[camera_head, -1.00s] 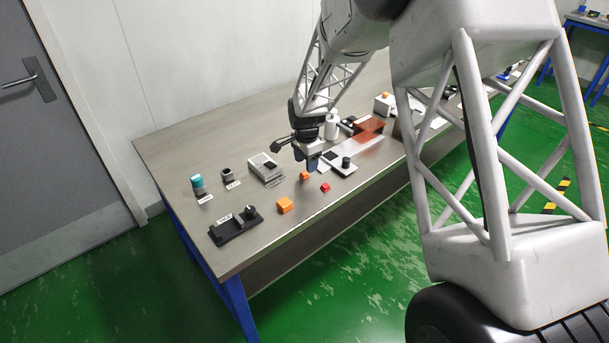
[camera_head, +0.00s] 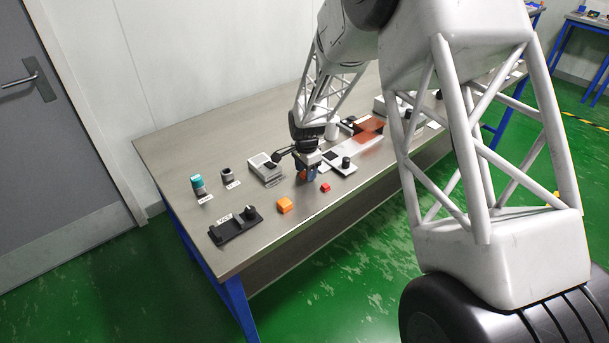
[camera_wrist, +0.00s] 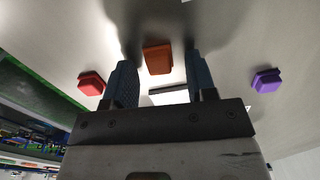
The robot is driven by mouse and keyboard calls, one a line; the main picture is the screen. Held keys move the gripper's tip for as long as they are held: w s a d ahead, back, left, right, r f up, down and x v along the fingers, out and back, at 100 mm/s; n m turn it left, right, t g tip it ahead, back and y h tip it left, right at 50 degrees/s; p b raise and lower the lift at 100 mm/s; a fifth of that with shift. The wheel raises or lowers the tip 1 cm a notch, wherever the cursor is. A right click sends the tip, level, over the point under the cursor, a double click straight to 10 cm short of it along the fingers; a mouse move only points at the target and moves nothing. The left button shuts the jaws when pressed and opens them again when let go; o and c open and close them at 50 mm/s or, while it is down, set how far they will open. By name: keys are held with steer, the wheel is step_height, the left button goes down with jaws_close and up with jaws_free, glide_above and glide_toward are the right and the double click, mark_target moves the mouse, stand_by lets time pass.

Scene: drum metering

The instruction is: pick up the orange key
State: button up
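The orange key is a small orange block (camera_wrist: 157,57) standing on the table; in the wrist view it shows between and just beyond my two blue fingertips. My gripper (camera_head: 307,174) is low over the table, pointing down, with its fingers apart and a gap on each side of the key. In the head view the gripper mostly hides the key. I cannot tell how far the fingertips reach down beside it.
A red key (camera_head: 325,187) stands close by on the table, and a purple block (camera_wrist: 266,82) shows on the other side. A grey device (camera_head: 265,167) and a black holder (camera_head: 236,226) stand to the left.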

steer(key=c, duration=0.8)
steer(key=shift+r, duration=0.15)
steer(key=shift+r, duration=1.5)
steer(key=shift+s+d+r, duration=0.1)
steer(key=shift+s+r, duration=0.05)
steer(key=shift+s, duration=0.2)
steer(key=s+d, duration=0.1)
steer(key=s, duration=0.3)
steer(key=s+d+r, duration=0.1)
steer(key=s+d, duration=0.1)
steer(key=s, duration=0.3)
steer(key=s+d, duration=0.2)
steer(key=s, duration=0.3)
steer(key=shift+s+r, duration=0.2)
steer(key=shift+s, duration=0.05)
